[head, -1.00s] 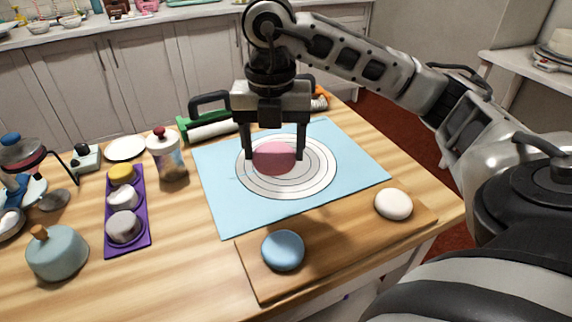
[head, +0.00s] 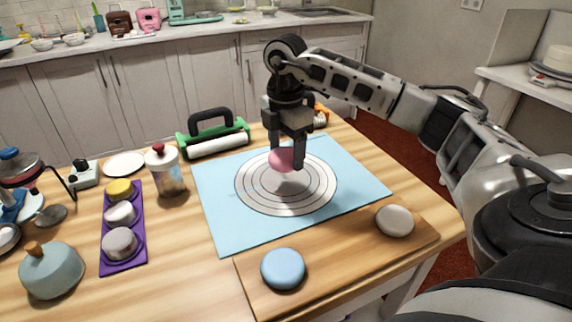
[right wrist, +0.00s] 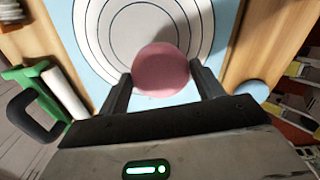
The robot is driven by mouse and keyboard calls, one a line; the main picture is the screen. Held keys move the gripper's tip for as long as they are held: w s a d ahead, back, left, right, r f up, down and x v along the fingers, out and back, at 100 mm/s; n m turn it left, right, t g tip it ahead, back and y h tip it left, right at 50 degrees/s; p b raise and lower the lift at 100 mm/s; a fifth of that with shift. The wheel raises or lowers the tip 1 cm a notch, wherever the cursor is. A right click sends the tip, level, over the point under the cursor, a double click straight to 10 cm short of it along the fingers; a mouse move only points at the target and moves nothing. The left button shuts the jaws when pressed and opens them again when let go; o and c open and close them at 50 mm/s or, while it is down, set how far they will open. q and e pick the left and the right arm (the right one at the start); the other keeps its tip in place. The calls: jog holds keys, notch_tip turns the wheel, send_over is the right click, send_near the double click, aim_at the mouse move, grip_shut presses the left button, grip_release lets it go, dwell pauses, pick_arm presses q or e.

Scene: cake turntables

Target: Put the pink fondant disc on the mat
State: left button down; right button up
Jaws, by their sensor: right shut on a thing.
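The pink fondant disc (head: 284,158) is between the fingers of my right gripper (head: 287,160), which is shut on it. The disc also shows in the right wrist view (right wrist: 161,70), between both fingertips (right wrist: 161,88). In the head view I cannot tell whether the disc touches the mat. The mat also shows in the right wrist view (right wrist: 62,14). My left gripper is not in view.
A green-framed roller (head: 214,142) lies behind the mat. A jar (head: 166,172) and a purple tray (head: 122,255) stand at left. The mat's front half is clear.

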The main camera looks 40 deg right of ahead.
aim_at(286, 153)
jog(key=f, duration=0.1)
jog(key=w+d+f, duration=0.2)
jog(key=f, duration=0.1)
jog(key=shift+w+d, duration=0.1)
jog(key=shift+w, duration=0.05)
jog(key=shift+f, duration=1.3)
jog(key=shift+f, duration=0.1)
jog(key=o, duration=1)
jog(key=shift+f, duration=0.1)
jog(key=shift+o, duration=0.2)
notch_tip(286, 153, up, 11)
jog(key=shift+r, duration=0.1)
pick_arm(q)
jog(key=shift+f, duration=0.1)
pick_arm(e)
jog(key=shift+r, duration=0.6)
pick_arm(q)
jog(key=shift+p, duration=0.3)
